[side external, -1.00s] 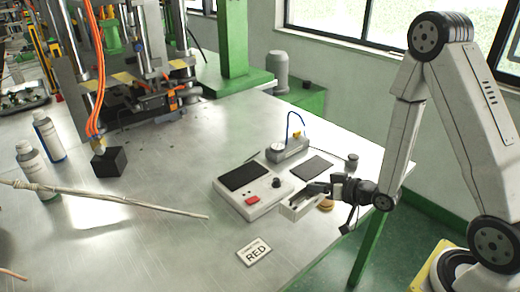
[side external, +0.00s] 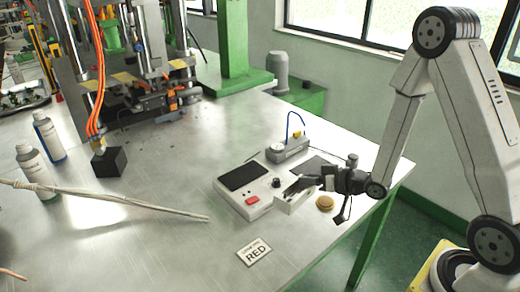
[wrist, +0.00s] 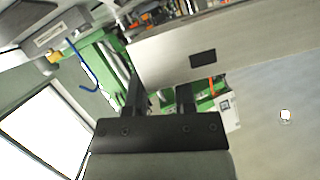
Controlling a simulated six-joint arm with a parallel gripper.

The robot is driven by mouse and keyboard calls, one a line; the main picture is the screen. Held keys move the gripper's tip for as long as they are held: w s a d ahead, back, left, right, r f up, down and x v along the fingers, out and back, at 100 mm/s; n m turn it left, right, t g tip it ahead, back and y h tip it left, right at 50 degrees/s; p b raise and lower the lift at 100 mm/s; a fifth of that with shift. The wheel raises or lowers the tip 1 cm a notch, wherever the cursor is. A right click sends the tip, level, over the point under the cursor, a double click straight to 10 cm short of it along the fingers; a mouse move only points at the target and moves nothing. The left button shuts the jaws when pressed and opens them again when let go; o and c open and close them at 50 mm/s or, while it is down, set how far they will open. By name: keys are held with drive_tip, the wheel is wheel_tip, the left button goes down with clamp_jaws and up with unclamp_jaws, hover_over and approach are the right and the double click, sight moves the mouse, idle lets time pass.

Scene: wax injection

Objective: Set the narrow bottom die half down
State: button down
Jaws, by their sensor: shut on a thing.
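The narrow bottom die half, a pale grey block (side external: 291,203), is in my gripper (side external: 300,185) at the right front of the steel table, beside the control box. My gripper is shut on it.
A control box (side external: 258,206) with a dark panel and red button stands just left of the block. A tan round piece (side external: 325,203) lies to the right. A dark flat pad (side external: 312,165) and a gauge unit (side external: 288,149) are behind.

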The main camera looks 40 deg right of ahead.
drive_tip(key=w+r+n+g+y, duration=0.2)
drive_tip(key=w+r+n+y, duration=0.1)
drive_tip(key=w, duration=0.3)
drive_tip(key=w+d+r+n+g+y, duration=0.1)
drive_tip(key=w+r+n+g+y, duration=0.1)
drive_tip(key=w, duration=0.4)
drive_tip(key=shift+d+r+n+y, duration=0.15)
drive_tip(key=shift+r+n+y, duration=0.75)
drive_tip(key=shift+r+n, duration=0.35)
drive_tip(key=shift+s+n+h, duration=0.1)
drive_tip(key=shift+n+h, duration=0.2)
drive_tip(key=shift+n, duration=0.15)
hover_over(255, 161)
drive_tip(key=s, duration=0.2)
drive_tip(key=f, duration=0.7)
drive_tip(key=shift+w+f, duration=0.25)
drive_tip(key=shift+f, duration=0.15)
drive_tip(key=shift+w+f, duration=0.75)
drive_tip(key=shift+f, duration=0.05)
